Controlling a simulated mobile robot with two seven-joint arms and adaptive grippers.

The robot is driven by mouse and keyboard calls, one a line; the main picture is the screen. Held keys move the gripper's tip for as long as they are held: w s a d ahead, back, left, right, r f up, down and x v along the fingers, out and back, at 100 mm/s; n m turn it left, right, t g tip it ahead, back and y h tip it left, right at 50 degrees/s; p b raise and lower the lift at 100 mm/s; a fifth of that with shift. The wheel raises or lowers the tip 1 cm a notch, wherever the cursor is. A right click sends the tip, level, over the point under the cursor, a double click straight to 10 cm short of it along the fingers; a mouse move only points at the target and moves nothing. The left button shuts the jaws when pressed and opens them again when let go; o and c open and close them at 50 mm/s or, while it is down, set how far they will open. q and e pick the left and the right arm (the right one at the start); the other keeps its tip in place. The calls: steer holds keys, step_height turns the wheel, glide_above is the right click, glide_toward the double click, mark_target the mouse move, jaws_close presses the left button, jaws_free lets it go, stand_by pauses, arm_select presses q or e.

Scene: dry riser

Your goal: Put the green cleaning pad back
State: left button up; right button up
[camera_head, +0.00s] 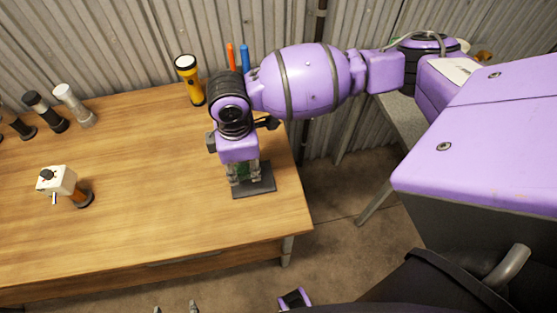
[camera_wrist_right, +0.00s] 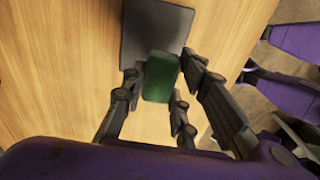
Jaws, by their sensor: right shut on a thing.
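The green cleaning pad (camera_wrist_right: 161,77) is between the fingers of my right gripper (camera_wrist_right: 152,100), which is shut on it. In the head view a little of the green pad (camera_head: 243,171) shows between the fingers of my right gripper (camera_head: 246,176); the wrist hides the rest. A dark square mat (camera_head: 262,187) lies under the gripper near the table's right edge. In the wrist view the pad overlaps the near edge of the mat (camera_wrist_right: 150,30); I cannot tell if they touch. Two grey fingertips of my left gripper (camera_head: 175,307) show apart at the bottom edge.
On the wooden table (camera_head: 130,190) stand a yellow flashlight (camera_head: 190,80), an orange marker (camera_head: 230,56) and a blue marker (camera_head: 245,59) at the back. A white-headed device (camera_head: 57,180) and several cylinders (camera_head: 74,104) are at the left. The table's middle is clear.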

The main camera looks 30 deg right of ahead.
steer(key=shift+w+d+f, duration=0.2)
steer(key=shift+d+f, duration=0.15)
steer(key=shift+d, duration=0.05)
steer(key=f, duration=0.1)
steer(key=d+f, duration=0.1)
steer(key=f, duration=0.2)
steer(key=shift+w+d+f, duration=0.2)
steer(key=shift+w+f, duration=0.05)
steer(key=shift+f, duration=0.1)
steer(key=shift+f, duration=0.15)
steer(key=o, duration=1)
steer(key=shift+w, duration=0.1)
step_height(320, 180, up, 12)
steer(key=shift+r+p, duration=0.2)
steer(key=shift+p, duration=0.15)
